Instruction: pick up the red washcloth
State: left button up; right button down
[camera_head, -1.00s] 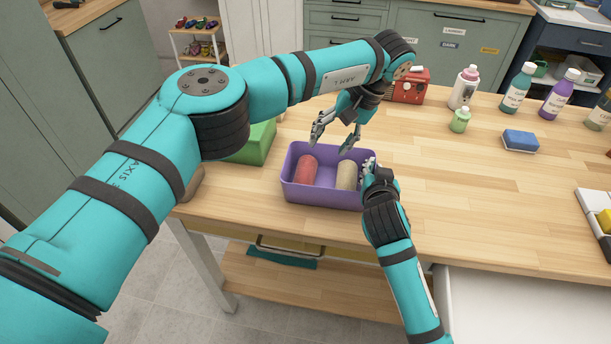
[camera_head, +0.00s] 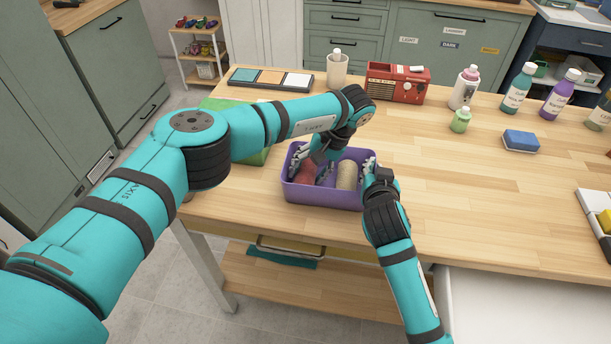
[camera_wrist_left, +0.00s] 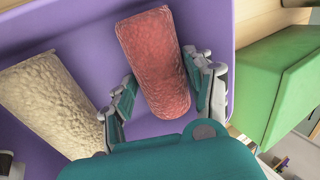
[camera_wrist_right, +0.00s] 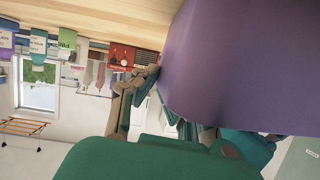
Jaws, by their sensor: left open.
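The rolled red washcloth (camera_head: 306,175) lies in the left part of the purple bin (camera_head: 322,197), partly hidden by my left gripper. My left gripper (camera_head: 311,170) is down in the bin and open. In the left wrist view its fingers stand on either side of the near part of the red roll (camera_wrist_left: 155,60), with a small gap on the left side. My right gripper (camera_head: 369,168) is at the bin's right end wall. In the right wrist view the purple wall (camera_wrist_right: 240,60) covers part of its fingers, and I cannot tell whether they are closed on it.
A rolled cream washcloth (camera_head: 347,176) lies beside the red one in the bin. A green box (camera_wrist_left: 285,85) stands just left of the bin. The table right of the bin is clear to the blue sponge (camera_head: 520,140).

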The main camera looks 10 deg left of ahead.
aim_at(309, 168)
pick_arm(q)
jog(key=c, duration=0.8)
jog(key=shift+o, duration=0.2)
jog(key=shift+r, duration=0.1)
notch_tip(309, 168, up, 10)
pick_arm(e)
jog(key=c, duration=1.4)
grip_release()
jog(key=shift+s, duration=0.15)
